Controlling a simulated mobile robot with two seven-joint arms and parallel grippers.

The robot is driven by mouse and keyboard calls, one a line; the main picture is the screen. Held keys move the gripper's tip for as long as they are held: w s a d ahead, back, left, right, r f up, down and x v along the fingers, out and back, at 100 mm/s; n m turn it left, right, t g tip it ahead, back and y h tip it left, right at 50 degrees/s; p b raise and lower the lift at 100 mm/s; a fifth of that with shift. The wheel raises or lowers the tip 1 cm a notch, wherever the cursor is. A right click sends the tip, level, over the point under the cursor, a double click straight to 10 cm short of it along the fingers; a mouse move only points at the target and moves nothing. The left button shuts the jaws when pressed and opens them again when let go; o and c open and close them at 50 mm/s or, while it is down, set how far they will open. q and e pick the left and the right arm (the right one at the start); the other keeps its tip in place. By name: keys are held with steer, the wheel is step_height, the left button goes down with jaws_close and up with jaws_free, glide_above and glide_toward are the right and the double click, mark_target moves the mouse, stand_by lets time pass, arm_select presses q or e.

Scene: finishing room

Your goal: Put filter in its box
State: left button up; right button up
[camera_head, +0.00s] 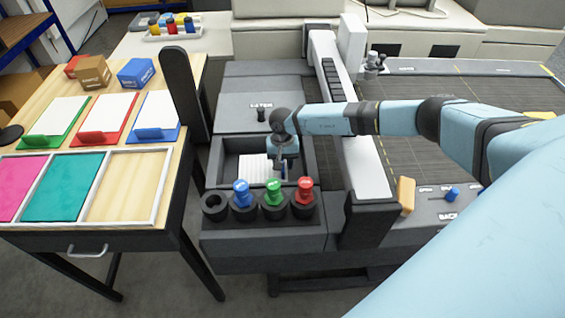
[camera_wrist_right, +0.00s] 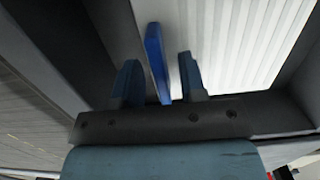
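A white pleated filter (camera_head: 256,168) lies in an open dark recess (camera_head: 231,160) of the machine; its ridges also show in the right wrist view (camera_wrist_right: 255,40). An upright blue tab (camera_wrist_right: 156,58) stands at the filter's edge. My right gripper (camera_head: 284,170) points down into the recess. In the wrist view its two fingers (camera_wrist_right: 160,80) are apart on either side of the blue tab, with gaps visible. A red box (camera_head: 75,66), a brown box (camera_head: 93,72) and a blue box (camera_head: 136,72) stand on the left table; which is the filter's box I cannot tell. My left gripper is out of view.
Blue, green and red knobbed pieces (camera_head: 273,194) stand in holders in front of the recess. A dark lid with a knob (camera_head: 261,114) lies behind it. Coloured trays with white sheets (camera_head: 105,118) and a divided frame (camera_head: 125,190) fill the left table.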

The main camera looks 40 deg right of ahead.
step_height(320, 180, up, 12)
steer(key=w+b, duration=0.1)
steer(key=b, duration=0.2)
steer(key=shift+d, duration=0.4)
steer(key=shift+w, duration=0.1)
